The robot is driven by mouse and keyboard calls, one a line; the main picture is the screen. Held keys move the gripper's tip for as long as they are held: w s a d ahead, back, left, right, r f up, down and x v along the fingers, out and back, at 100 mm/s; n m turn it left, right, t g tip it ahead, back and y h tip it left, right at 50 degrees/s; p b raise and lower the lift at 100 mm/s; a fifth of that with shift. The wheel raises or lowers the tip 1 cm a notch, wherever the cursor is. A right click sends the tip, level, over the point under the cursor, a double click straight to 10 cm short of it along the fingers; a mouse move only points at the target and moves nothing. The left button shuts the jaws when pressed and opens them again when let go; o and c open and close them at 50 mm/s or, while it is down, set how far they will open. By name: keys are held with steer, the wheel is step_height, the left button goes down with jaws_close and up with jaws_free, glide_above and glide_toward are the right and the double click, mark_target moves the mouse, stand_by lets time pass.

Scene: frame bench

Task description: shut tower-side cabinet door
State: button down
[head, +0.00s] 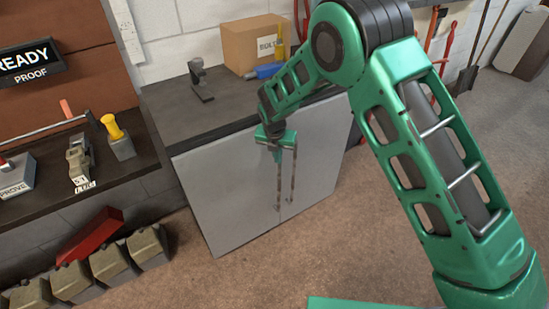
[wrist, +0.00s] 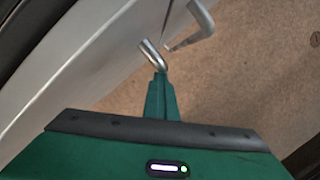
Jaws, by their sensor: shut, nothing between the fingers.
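The cabinet (head: 190,128) has two pale grey doors under a dark top. The left door (head: 225,190) and the right door (head: 322,140) look nearly flush; I cannot tell whether either stands slightly ajar, or which is the tower-side one. Two long bar handles, left (head: 278,187) and right (head: 293,175), run down beside the middle seam. My gripper (head: 276,152) is at the upper part of the handles, in front of the doors. In the wrist view its closed fingers (wrist: 159,78) point at the handle ends (wrist: 152,56); contact is unclear. It holds nothing.
A cardboard box (head: 252,45) and a grey stand-like tool (head: 200,82) are on the cabinet top. A dark bench (head: 140,175) with tools adjoins at left, above several weights (head: 110,262) and a red case (head: 93,235) at floor level. The carpet (head: 235,280) before the cabinet is clear.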

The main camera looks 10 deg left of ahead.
steer(key=s+r, duration=0.6)
steer(key=r, duration=0.4)
steer(key=d+r+m, duration=0.4)
steer(key=d+m, duration=0.1)
steer(key=d, duration=0.5)
steer(key=d+r+m, duration=0.5)
steer(key=d, duration=0.5)
steer(key=s+d+r+m+g, duration=0.1)
steer(key=s+d+r+m, duration=0.3)
steer(key=d, duration=0.4)
steer(key=s+d+r+m+g, duration=0.1)
steer(key=s+d+r+m, duration=0.1)
steer(key=s+d+m, duration=0.5)
steer(key=s+d+r+m, duration=0.3)
steer(key=s+d+m, duration=0.7)
steer(key=s+d, duration=0.15)
steer(key=s+d+m, duration=0.3)
steer(key=s+m, duration=0.7)
steer(key=s, duration=0.3)
steer(key=shift+s+d+f+g+y, duration=0.3)
steer(key=shift+d+f+g, duration=0.05)
steer(key=shift+f+g, duration=0.1)
